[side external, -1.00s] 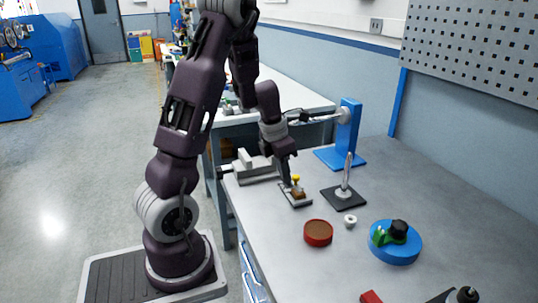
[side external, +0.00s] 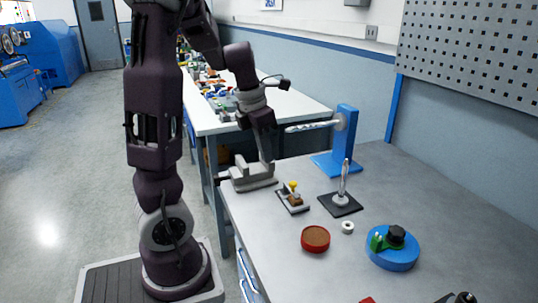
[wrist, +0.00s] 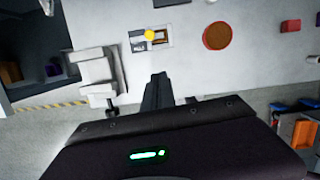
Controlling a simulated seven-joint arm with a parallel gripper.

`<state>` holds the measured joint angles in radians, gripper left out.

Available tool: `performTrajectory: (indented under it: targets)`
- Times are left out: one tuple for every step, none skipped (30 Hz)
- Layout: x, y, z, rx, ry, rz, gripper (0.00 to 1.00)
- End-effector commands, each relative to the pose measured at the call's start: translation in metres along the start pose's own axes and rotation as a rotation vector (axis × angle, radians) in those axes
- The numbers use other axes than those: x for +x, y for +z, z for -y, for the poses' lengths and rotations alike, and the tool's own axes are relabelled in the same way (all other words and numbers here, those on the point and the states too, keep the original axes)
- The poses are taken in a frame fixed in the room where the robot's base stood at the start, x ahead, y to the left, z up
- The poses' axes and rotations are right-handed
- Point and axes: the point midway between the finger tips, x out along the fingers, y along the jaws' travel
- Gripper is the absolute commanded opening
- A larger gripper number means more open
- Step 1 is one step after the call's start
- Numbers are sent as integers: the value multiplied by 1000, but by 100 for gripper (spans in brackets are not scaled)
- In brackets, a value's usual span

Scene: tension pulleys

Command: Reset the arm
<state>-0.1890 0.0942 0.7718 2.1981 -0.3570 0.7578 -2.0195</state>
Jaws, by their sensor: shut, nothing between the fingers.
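My gripper (side external: 268,158) is shut and empty. It hangs above the far left part of the grey workbench (side external: 270,225), over the grey vise. In the wrist view the shut fingers (wrist: 158,82) point over the bench. A small fixture with a yellow knob (side external: 292,198) lies on the bench just right of and below the gripper in the side view. It also shows in the wrist view (wrist: 150,38), apart from the fingers.
A grey vise (side external: 248,175) stands at the bench's left edge. A blue stand with a horizontal rod (side external: 345,140), a dark plate with an upright rod (side external: 341,204), a white ring (side external: 347,227), a red-brown disc (side external: 315,239) and a blue round base (side external: 393,252) stand to the right.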

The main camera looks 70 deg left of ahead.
Motion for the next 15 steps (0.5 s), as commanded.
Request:
performTrajectory:
  targets:
    - [0, 0, 0, 0, 0, 0, 0]
    - [0, 0, 0, 0, 0, 0, 0]
    - [0, 0, 0, 3, 0, 0, 0]
    - [-1, 1, 2, 19, -3, 3, 0]
    - [-2, 2, 7, 59, -9, 10, 0]
    - [-7, 4, 19, 163, -22, 25, 0]
    - [-12, 5, 33, 284, -34, 43, 0]
    - [-19, 6, 50, 441, -45, 67, 0]
    - [-30, 5, 77, 701, -54, 104, 0]
    - [-40, 1, 99, 922, -52, 134, 0]
    - [-49, -4, 120, 1155, -40, 164, 0]
    - [-60, -15, 145, 1464, -11, 196, 0]
    - [-67, -25, 162, 1689, 18, 213, 0]
    - [-73, -35, 176, 1905, 56, 224, 0]
    - [-79, -49, 191, 2175, 114, 226, 0]
